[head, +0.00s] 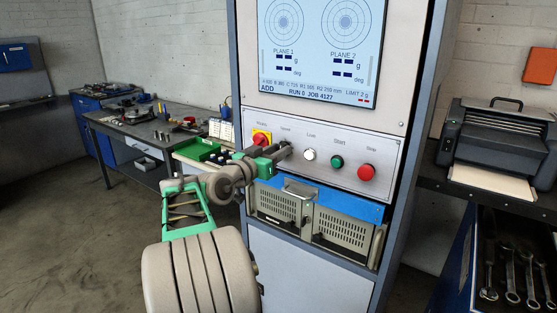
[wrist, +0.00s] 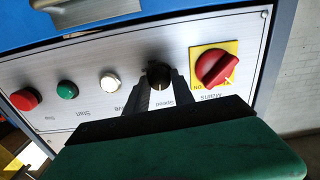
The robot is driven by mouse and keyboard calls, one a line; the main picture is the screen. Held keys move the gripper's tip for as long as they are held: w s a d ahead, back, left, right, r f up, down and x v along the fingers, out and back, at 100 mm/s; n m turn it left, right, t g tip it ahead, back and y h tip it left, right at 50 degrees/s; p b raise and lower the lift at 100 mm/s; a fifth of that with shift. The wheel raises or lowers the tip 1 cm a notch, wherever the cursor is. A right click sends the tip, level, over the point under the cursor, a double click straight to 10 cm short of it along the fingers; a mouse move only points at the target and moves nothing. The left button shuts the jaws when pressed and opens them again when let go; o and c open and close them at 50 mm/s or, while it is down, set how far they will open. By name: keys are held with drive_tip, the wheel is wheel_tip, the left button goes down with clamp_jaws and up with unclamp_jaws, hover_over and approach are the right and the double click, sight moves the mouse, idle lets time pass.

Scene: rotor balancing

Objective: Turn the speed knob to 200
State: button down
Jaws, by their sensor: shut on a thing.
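The speed knob (wrist: 158,74) is a small black knob with a light pointer mark, on the silver control panel (head: 318,174). My gripper (wrist: 159,84) is shut on it, with one finger on each side. In the wrist view the panel appears upside down and the label "Speed" shows beside the fingers. In the head view my gripper (head: 284,150) reaches the panel and hides the knob. No scale numbers around the knob are readable. The display (head: 320,50) above the panel shows two dials, "PLANE 1" and "PLANE 2", and "RUN 0".
Left of the knob in the head view is the red mains switch (head: 261,137) on its yellow plate. A printer (head: 495,150) stands at the right.

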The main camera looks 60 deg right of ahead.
drive_tip(key=m+b, duration=0.2)
drive_tip(key=b, duration=0.2)
drive_tip(key=m+b, duration=0.2)
drive_tip(key=b, duration=0.1)
drive_tip(key=m+b, duration=0.2)
drive_tip(key=b, duration=0.2)
drive_tip(key=shift+s+f+b, duration=0.1)
drive_tip(key=shift+f+b, duration=0.15)
drive_tip(key=shift+b, duration=0.05)
drive_tip(key=shift+m, duration=0.3)
drive_tip(key=c, duration=1.1)
unclamp_jaws()
drive_tip(key=shift+a+r, duration=0.1)
drive_tip(key=shift+r, duration=0.1)
drive_tip(key=a, duration=0.5)
drive_tip(key=w+a, duration=0.1)
drive_tip(key=a, duration=0.1)
drive_tip(key=shift+w+a+b, duration=0.1)
drive_tip(key=shift+a+b, duration=0.2)
drive_tip(key=shift+a, duration=0.05)
